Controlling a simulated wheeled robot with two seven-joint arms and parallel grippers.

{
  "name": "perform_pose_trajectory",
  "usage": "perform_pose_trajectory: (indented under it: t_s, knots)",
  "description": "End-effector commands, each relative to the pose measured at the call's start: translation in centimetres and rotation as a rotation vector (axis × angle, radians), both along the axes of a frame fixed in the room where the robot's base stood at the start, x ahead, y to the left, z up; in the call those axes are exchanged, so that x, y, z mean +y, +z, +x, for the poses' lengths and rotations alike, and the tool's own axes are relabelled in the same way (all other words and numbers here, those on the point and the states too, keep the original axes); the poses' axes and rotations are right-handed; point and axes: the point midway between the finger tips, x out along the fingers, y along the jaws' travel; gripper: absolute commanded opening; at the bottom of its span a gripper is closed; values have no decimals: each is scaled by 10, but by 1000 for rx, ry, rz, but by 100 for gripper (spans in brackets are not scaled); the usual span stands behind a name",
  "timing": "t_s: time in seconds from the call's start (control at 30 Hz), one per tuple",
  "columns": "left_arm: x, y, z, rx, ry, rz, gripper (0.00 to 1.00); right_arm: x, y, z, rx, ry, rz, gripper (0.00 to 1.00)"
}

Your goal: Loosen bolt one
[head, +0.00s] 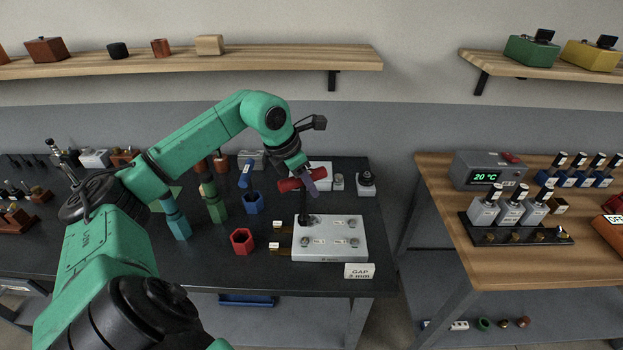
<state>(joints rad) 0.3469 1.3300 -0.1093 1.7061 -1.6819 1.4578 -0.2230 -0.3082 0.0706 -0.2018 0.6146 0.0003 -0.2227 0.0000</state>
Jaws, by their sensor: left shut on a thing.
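My left gripper (307,183) is shut on the red handle (288,185) of a tool at the back of a pale metal plate block (330,251). A dark shaft (303,207) runs down from the handle to the block's back left corner, where a bolt sits; the shaft's tip and that bolt are mostly hidden. Other bolts show at the back right (353,224) and along the front of the block. The small labels are too small to read, so I cannot tell which bolt is one. My right gripper is not in view.
A red hexagonal holder (242,241) looks empty left of the block; a blue holder (253,203) stands behind it. Green (214,205) and teal (178,221) tool holders stand farther left. A "GAP 3 mm" sign (359,271) is at the front edge. A wooden table (560,270) stands right across a gap.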

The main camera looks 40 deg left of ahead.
Motion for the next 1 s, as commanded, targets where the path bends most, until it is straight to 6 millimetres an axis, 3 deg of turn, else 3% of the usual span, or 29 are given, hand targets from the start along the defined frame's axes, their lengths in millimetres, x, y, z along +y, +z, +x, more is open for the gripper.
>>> perform_pose_trajectory:
  t_s: [0.17, 0.53, 1.0]
  knots:
    - [0, -2, 1, -7, -1, -1, 0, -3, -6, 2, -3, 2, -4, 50]
    - [-1, -46, 1, -6, -3, -2, 0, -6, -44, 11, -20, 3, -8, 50]
    - [-1, -47, 1, -5, -4, -3, 0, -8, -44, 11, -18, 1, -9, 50]
